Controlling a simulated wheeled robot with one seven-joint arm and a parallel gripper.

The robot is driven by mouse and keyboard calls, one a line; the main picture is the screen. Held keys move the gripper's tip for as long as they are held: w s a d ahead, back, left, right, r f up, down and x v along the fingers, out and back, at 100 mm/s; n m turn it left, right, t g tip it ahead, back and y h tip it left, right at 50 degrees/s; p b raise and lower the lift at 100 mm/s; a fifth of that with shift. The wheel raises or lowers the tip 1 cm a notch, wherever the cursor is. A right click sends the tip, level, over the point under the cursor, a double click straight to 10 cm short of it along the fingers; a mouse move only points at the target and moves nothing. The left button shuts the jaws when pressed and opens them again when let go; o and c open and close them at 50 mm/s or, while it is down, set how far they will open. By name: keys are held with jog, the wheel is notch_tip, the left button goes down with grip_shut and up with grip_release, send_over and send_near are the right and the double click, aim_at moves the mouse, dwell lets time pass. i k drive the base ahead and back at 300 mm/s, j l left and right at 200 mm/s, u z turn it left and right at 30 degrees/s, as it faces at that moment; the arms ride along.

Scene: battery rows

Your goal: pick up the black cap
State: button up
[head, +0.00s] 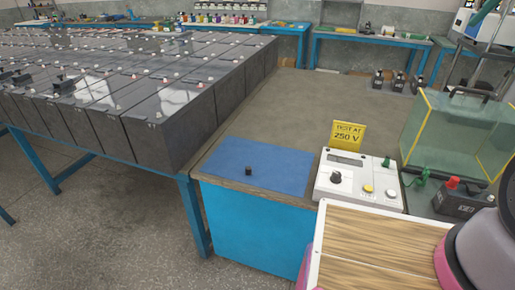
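A small black cap (248,171) stands on the blue mat (275,158), near the mat's front left part. The mat lies at the front left of a workbench with a brown top (300,105) and a blue front. Nothing touches the cap, and it is in plain sight. My gripper is not in view. A rounded grey and pink part at the lower right looks like a piece of my arm.
A white tester (360,181) with knobs and a yellow "250 V" sign (348,135) stand right of the mat. A glass tank (455,130) and a dark battery with a red cap (462,199) are farther right. Rows of dark batteries (165,125) fill the left table.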

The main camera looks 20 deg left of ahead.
aim_at(249, 168)
jog(key=u, duration=1.2)
